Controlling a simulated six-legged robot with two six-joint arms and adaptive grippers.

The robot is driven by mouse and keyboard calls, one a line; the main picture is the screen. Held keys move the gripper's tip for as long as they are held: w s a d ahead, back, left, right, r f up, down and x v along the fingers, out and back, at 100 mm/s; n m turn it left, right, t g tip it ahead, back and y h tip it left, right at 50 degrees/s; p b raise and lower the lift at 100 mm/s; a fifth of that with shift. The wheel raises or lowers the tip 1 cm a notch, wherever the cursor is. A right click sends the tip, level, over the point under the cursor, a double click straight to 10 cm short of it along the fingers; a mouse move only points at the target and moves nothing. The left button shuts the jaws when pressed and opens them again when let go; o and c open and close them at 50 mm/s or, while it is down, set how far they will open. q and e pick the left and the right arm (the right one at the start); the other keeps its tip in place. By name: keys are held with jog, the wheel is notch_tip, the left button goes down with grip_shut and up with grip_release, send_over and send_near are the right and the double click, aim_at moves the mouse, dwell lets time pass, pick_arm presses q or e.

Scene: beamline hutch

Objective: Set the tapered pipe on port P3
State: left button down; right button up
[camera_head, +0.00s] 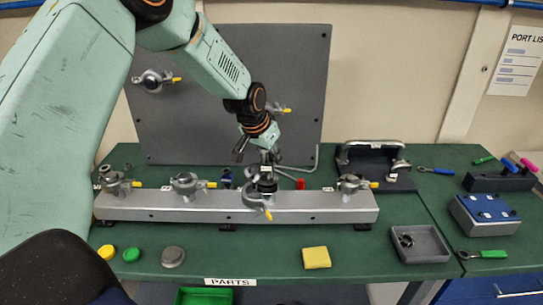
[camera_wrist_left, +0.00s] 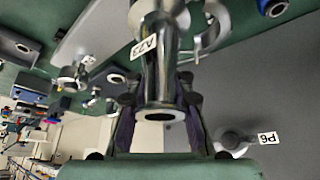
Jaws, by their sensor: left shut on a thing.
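My left gripper (camera_head: 266,157) comes down over the third fitting from the left on the long grey rail (camera_head: 220,208). It is shut on the tapered pipe (camera_wrist_left: 158,65), a shiny metal piece with a tag reading A23 and a round open flange between the fingers. In the head view the pipe is mostly hidden by the gripper. Its far end is near the third fitting (camera_head: 260,189), whose clamp has a yellow-tipped handle pointing forward; I cannot tell whether they touch. The rail's port labels are too small to read. My right gripper is not in view.
A grey upright panel (camera_head: 228,60) with clamps stands behind; a P6 label (camera_wrist_left: 267,138) shows in the wrist view. In front lie yellow and green caps, a grey cap (camera_head: 173,257), a yellow block (camera_head: 316,257) and a grey tray (camera_head: 420,246). Other clamped fittings flank the gripper.

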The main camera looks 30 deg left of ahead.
pick_arm(q)
jog(key=shift+f+b, duration=0.35)
jog(key=shift+f, duration=0.3)
dwell(0.6)
jog(key=shift+w, duration=0.1)
jog(key=c, duration=1.3)
grip_release()
jog(key=shift+a, duration=0.1)
jog(key=shift+o, duration=1)
jog(key=shift+r, duration=0.1)
jog(key=v, duration=1.2)
